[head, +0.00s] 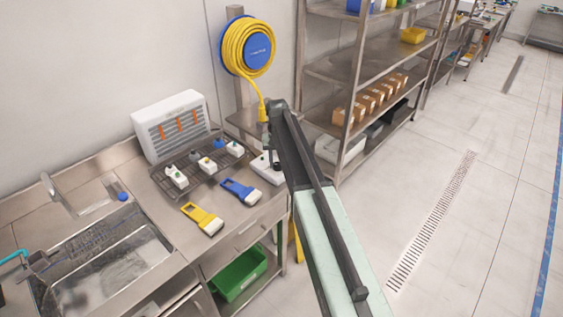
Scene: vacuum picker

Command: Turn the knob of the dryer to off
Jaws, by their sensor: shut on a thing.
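The dryer (171,127) is a white unit with a grey slatted front and orange strips hanging on it. It stands at the back of the steel counter against the wall. A small white control box (259,165) sits at the counter's right end, partly hidden by my arm. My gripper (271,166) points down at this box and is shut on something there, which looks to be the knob. The knob itself is hidden, so its setting cannot be seen.
A dark wire rack (205,181) with several small white parts lies before the dryer. A sink (100,264) is at left. A coiled yellow hose (235,60) and steel shelves stand behind. The floor at right is clear.

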